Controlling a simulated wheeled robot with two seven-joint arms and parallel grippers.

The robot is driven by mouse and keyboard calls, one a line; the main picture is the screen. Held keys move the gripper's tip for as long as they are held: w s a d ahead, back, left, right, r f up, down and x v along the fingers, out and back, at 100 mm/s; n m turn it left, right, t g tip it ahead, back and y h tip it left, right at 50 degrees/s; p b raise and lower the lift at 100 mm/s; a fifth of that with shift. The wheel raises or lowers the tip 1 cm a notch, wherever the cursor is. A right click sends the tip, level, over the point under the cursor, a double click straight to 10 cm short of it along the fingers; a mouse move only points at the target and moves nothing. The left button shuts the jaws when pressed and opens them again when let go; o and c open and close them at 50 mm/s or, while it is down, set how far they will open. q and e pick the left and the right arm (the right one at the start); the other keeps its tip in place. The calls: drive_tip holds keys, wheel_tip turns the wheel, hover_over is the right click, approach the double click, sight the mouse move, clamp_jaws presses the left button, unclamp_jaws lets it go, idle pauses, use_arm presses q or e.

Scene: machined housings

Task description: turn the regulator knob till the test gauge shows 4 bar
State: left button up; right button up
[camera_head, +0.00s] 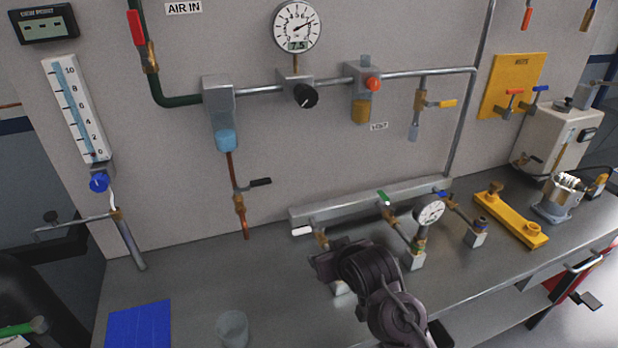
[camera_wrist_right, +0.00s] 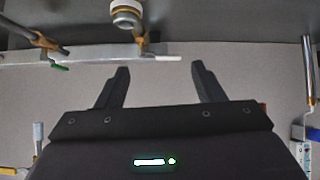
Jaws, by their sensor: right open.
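The black regulator knob (camera_head: 305,96) is on the wall pipe, below a round white dial gauge (camera_head: 297,26) whose small display reads 7.5. A smaller gauge (camera_head: 429,213), which looks like the test gauge, stands on a fitting on the bench; its reading is too small to tell. My right gripper (camera_wrist_right: 160,68) is open and empty in the right wrist view, with the wall and manifold beyond its fingers. In the head view its dark body is low over the bench, well below the knob and left of the small gauge; its fingertips are hard to make out. My left gripper is not in view.
A grey manifold (camera_head: 350,205) with several coloured valve handles runs along the back of the bench. A red-capped valve (camera_head: 373,84) is right of the knob. A yellow bar (camera_head: 510,218) lies at right. A blue mat (camera_head: 139,325) and a clear cup (camera_head: 232,328) are front left.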

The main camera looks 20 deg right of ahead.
drive_tip(key=w+r+t, duration=0.2)
drive_tip(key=w+r, duration=0.2)
drive_tip(key=r, duration=0.3)
drive_tip(key=w+r+t, duration=0.2)
drive_tip(key=w+r, duration=0.2)
drive_tip(key=r, duration=0.4)
drive_tip(key=t, duration=0.4)
approach(309, 97)
drive_tip(key=w, duration=0.4)
drive_tip(key=shift+m, duration=0.4)
drive_tip(key=w+p, duration=0.1)
drive_tip(key=w, duration=0.2)
drive_tip(key=w+p, duration=0.2)
drive_tip(key=w, duration=0.1)
drive_tip(key=shift+a+r, duration=0.15)
drive_tip(key=shift+r, duration=0.05)
drive_tip(key=shift+w+f, duration=0.15)
drive_tip(key=shift+w, duration=0.3)
drive_tip(key=c, duration=1)
